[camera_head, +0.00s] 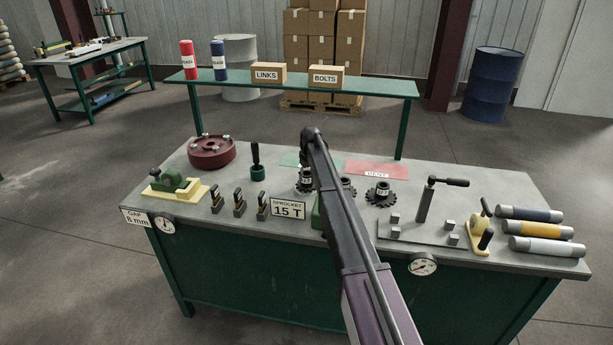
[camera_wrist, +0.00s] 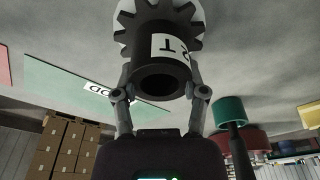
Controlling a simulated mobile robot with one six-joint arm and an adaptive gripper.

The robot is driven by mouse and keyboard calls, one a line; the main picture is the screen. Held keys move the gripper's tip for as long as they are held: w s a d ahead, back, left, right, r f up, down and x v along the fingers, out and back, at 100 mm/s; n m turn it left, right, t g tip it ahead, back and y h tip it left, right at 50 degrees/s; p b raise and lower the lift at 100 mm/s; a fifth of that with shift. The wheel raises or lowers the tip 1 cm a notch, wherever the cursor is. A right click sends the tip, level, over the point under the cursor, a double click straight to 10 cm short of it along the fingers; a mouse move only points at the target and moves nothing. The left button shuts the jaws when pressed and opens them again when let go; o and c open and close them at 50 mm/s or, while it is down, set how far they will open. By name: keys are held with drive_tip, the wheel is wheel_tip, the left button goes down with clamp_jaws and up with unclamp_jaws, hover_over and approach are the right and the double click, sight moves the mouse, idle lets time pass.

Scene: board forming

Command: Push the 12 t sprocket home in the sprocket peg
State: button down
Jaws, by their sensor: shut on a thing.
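My gripper (camera_wrist: 160,92) is shut on a dark toothed sprocket (camera_wrist: 158,55) by its hub. A white label on the hub shows a T and part of a digit, so its full number cannot be read. In the head view my gripper (camera_head: 306,160) is over the worktable, with a dark sprocket (camera_head: 304,182) just below it. Two other dark sprockets (camera_head: 347,186) (camera_head: 381,194) stand to the right. The sprocket peg cannot be made out; a green block (camera_head: 317,216) is partly hidden behind my arm.
A sign (camera_head: 289,209) reads "SPROCKET 15 T". A green mat (camera_head: 292,159) and red mat (camera_head: 376,169) lie behind. Right is a fixture plate (camera_head: 410,231) with a lever.

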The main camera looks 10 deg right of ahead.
drive_tip(key=shift+f+b, duration=0.4)
drive_tip(key=shift+f, duration=0.1)
drive_tip(key=shift+c, duration=0.3)
unclamp_jaws()
drive_tip(key=shift+r, duration=0.15)
wheel_tip(320, 180, up, 10)
drive_tip(key=p, duration=1)
drive_tip(key=s+d+r+p, duration=0.1)
drive_tip(key=s+d, duration=0.1)
drive_tip(key=s, duration=0.4)
drive_tip(key=s+d+r+p, duration=0.2)
drive_tip(key=s, duration=0.5)
drive_tip(key=s+d+r+p, duration=0.2)
drive_tip(key=s, duration=0.5)
drive_tip(key=shift+d, duration=0.15)
drive_tip(key=s+f+m+b, duration=0.1)
drive_tip(key=s+m, duration=0.1)
drive_tip(key=s, duration=1.2)
drive_tip(key=s+f+m+g+b, duration=0.1)
drive_tip(key=s+f+m+b, duration=0.1)
drive_tip(key=s, duration=1.3)
drive_tip(key=shift+a+f+m+g+h, duration=0.3)
drive_tip(key=shift+a+m+h, duration=0.1)
drive_tip(key=shift+m, duration=0.3)
